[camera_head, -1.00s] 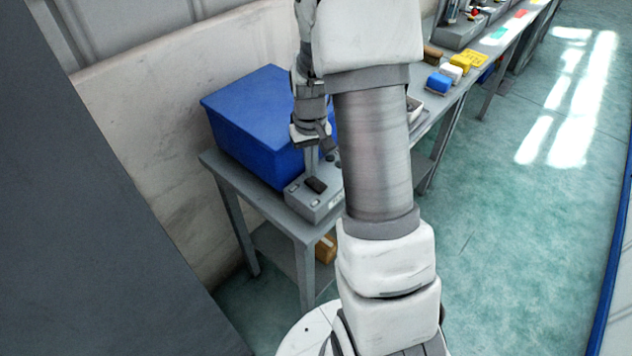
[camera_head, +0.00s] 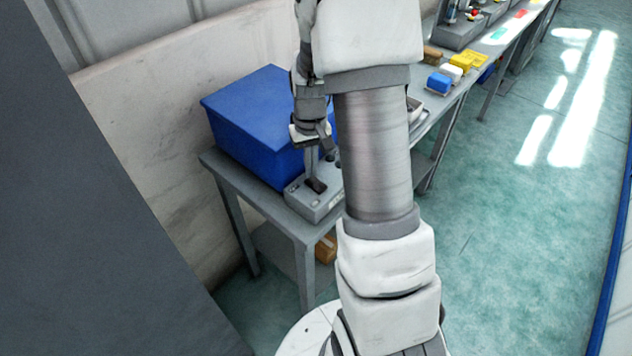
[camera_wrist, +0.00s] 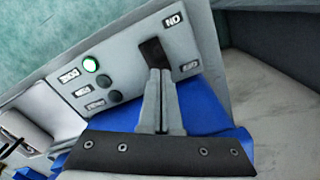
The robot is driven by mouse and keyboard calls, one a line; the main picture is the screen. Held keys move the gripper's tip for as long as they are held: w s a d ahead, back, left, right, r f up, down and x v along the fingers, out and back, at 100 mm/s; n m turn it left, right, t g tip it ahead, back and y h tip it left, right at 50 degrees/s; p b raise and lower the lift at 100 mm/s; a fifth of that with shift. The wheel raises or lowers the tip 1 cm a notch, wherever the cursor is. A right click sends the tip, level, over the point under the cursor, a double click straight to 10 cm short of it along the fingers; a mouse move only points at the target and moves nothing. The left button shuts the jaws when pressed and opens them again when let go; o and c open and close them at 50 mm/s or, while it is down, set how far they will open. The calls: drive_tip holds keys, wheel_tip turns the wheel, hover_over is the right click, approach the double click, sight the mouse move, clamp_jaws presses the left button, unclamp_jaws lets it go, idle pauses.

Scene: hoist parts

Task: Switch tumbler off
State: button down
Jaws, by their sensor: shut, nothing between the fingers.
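The tumbler (camera_wrist: 154,51) is a dark rocker switch on the grey control box (camera_wrist: 131,55), between two label plates. One plate seems to read "ON" and shows upside down in the wrist view. My gripper (camera_wrist: 158,72) is shut and empty, its fingertips at the tumbler's lower edge, seemingly touching it. In the head view my gripper (camera_head: 312,176) points down at the tumbler (camera_head: 316,186) on the box (camera_head: 325,207). The fingertips hide part of the tumbler, and I cannot tell which way it is tipped.
A large blue bin (camera_head: 250,120) stands right behind the box on the grey table (camera_head: 270,215). Small coloured blocks lie farther along the bench. The floor at right is clear.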

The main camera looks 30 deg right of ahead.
drive_tip(key=shift+f+b, duration=0.65)
drive_tip(key=shift+f, duration=0.2)
idle(0.7)
drive_tip(key=shift+r+p, duration=2.55)
drive_tip(key=shift+r, duration=0.95)
wheel_tip(320, 180, up, 15)
drive_tip(key=n+t, duration=0.1)
drive_tip(key=t, duration=0.2)
hover_over(311, 180)
drive_tip(key=s+a, duration=0.6)
drive_tip(key=a, duration=0.1)
drive_tip(key=s+a+r+t, duration=0.1)
drive_tip(key=s+a+r, duration=0.1)
drive_tip(key=s, duration=0.4)
drive_tip(key=s+a+r+n+t, duration=0.1)
drive_tip(key=s+a+r, duration=0.2)
drive_tip(key=s, duration=0.3)
drive_tip(key=shift+s+a+r+t, duration=0.15)
drive_tip(key=shift+s+r+t, duration=0.15)
drive_tip(key=shift+r, duration=0.2)
